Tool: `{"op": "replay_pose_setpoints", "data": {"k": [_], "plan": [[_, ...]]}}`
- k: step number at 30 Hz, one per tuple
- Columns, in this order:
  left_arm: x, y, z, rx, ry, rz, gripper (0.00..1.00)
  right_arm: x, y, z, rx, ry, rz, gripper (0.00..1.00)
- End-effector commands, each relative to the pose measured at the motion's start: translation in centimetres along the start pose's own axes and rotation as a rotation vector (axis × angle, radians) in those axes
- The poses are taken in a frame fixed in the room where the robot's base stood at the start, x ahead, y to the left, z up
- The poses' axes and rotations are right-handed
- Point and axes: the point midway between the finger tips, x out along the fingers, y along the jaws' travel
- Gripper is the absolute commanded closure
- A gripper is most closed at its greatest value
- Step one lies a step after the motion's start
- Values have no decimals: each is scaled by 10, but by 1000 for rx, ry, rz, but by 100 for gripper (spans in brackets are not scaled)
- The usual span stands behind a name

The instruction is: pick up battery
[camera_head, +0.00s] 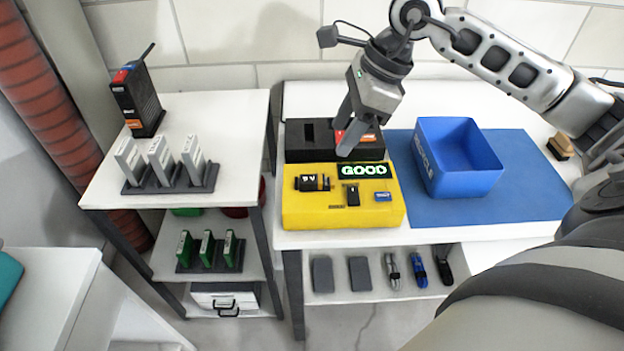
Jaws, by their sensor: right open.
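A black battery (312,183) marked 9V lies on top of the yellow tester (340,214), at its left side. The tester's display (362,170) reads GOOD in green. My right gripper (347,138) is open and points down over the black slotted box (301,153) behind the tester. Its fingers partly cover a red item (366,137) at that box. I cannot tell whether they touch it. The gripper is behind and to the right of the battery, apart from it. My left gripper is out of view.
A blue bin (463,181) stands on a blue mat (525,210) to the right. A left rack (228,110) holds a radio (137,98) and several upright white packs (160,160). Tools and dark blocks (360,274) lie on the shelf below.

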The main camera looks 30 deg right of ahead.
Motion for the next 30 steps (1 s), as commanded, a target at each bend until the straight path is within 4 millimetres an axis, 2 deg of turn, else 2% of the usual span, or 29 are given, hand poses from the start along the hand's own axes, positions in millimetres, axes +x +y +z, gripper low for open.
{"op": "replay_pose_setpoints", "data": {"k": [1,6,14,21,25,30], "plan": [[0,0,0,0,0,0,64,13,1,0,1,-1,7,51],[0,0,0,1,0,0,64,43,1,1,1,-3,6,51],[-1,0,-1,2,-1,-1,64,62,0,0,2,-2,4,51],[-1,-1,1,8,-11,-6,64,98,0,-1,3,-4,6,51],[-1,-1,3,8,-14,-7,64,108,-1,-1,2,-4,3,51],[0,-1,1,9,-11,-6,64,109,-1,-1,2,-3,2,51]]}}
